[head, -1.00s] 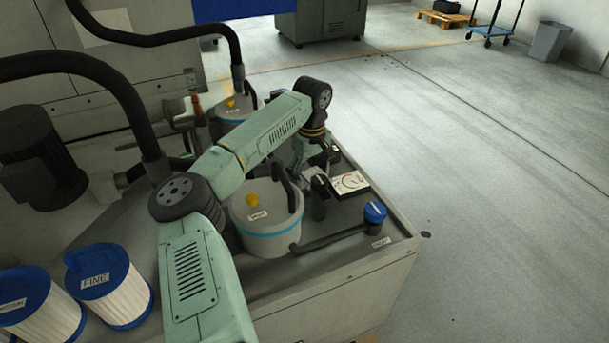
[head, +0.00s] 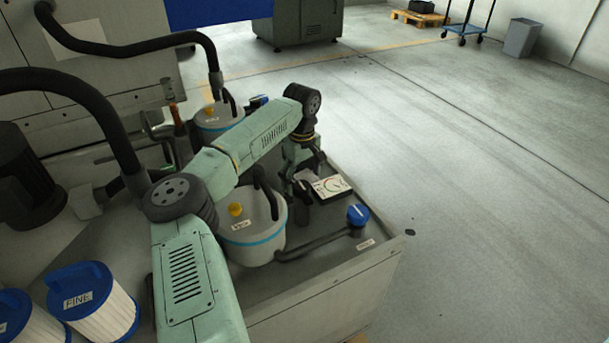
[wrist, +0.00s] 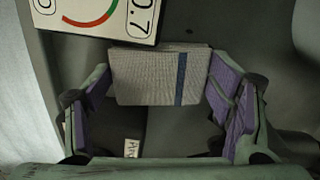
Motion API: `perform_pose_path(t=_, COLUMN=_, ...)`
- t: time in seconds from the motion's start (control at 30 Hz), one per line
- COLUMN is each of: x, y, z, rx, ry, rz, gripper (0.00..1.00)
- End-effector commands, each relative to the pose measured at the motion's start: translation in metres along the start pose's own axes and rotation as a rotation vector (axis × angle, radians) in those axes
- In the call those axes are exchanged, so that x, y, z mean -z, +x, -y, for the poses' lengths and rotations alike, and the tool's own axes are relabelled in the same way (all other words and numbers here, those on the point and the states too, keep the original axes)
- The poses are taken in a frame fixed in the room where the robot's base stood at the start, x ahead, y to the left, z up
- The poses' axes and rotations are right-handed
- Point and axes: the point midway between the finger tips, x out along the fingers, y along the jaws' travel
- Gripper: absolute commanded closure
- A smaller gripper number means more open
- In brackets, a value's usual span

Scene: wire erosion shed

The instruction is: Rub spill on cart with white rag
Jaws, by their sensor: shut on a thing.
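The white rag (wrist: 160,76) looks pale grey-white, folded, with a dark blue stripe near its right end. My gripper (wrist: 160,95) has its purple-padded fingers at both sides of the rag and is shut on it. In the head view my gripper (head: 301,187) is low over the grey worktop, just left of the dial meter, and partly hidden by my arm. A blue wheeled cart (head: 463,31) stands far off at the upper right. I cannot make out a spill; a darker patch shows below the rag in the wrist view.
The dial meter (head: 331,187) lies beside my gripper; its edge is close to the rag in the wrist view (wrist: 98,18). A grey bucket (head: 262,240) with a hose, a blue-capped part (head: 358,214) and pleated filters (head: 97,312) crowd the worktop (head: 340,260). Open floor lies right.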

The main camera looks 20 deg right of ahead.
Motion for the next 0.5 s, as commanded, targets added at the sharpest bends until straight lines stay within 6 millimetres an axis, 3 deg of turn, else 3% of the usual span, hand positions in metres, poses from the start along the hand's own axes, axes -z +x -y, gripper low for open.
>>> perform_pose_path(t=0.03, x=-0.007, y=0.003, z=0.007, rx=0.014, ry=0.011, rz=0.022, gripper=0.61)
perform_pose_path(t=0.2, x=-0.004, y=0.003, z=0.021, rx=0.016, ry=0.011, rz=0.021, gripper=0.61)
perform_pose_path(t=0.5, x=-0.001, y=0.002, z=0.034, rx=0.015, ry=0.008, rz=0.020, gripper=0.61)
